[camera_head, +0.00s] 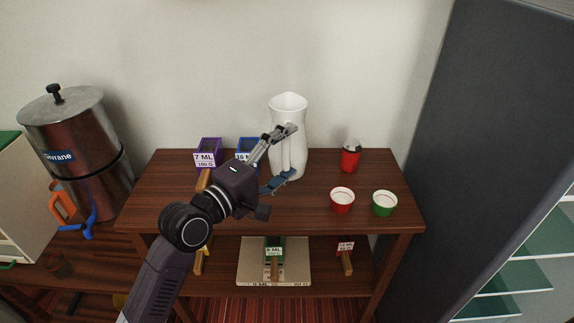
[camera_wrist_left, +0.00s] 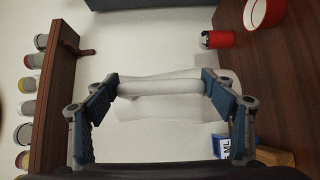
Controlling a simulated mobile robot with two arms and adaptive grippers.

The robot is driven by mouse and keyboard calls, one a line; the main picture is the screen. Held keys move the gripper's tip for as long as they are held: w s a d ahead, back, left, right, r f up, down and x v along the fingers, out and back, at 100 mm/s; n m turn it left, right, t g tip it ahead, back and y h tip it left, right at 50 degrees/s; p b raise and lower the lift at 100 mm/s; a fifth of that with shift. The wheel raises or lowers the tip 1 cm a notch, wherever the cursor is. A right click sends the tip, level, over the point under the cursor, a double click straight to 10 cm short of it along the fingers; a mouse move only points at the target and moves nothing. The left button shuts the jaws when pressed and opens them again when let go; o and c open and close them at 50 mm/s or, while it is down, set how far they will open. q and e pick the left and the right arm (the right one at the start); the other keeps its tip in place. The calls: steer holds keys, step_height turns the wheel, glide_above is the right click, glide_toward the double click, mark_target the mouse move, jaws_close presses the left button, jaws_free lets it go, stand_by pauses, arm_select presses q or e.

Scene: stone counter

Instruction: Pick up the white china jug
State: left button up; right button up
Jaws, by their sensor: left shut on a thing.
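The white china jug (camera_head: 291,105) is upright at the back middle of the wooden shelf unit's top; whether its base touches the wood is hard to tell. My left gripper (camera_head: 283,155) reaches it from the left front, with one finger high and one low on its near side. In the left wrist view the fingers (camera_wrist_left: 160,92) are at either end of the jug's pale bar-like handle (camera_wrist_left: 160,87), shut on it. The jug's body (camera_wrist_left: 165,127) is pale and low in contrast behind it. My right gripper is not in view.
A purple box (camera_head: 208,145) and a blue box (camera_head: 248,146) stand left of the jug. A red shaker (camera_head: 350,158), a red cup (camera_head: 342,203) and a green cup (camera_head: 383,206) stand right. A metal urn (camera_head: 75,150) is far left; a dark cabinet (camera_head: 490,130) is right.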

arm_select(q)
step_height(320, 180, up, 7)
steer(key=shift+f, duration=0.1)
steer(key=shift+r, duration=1.75)
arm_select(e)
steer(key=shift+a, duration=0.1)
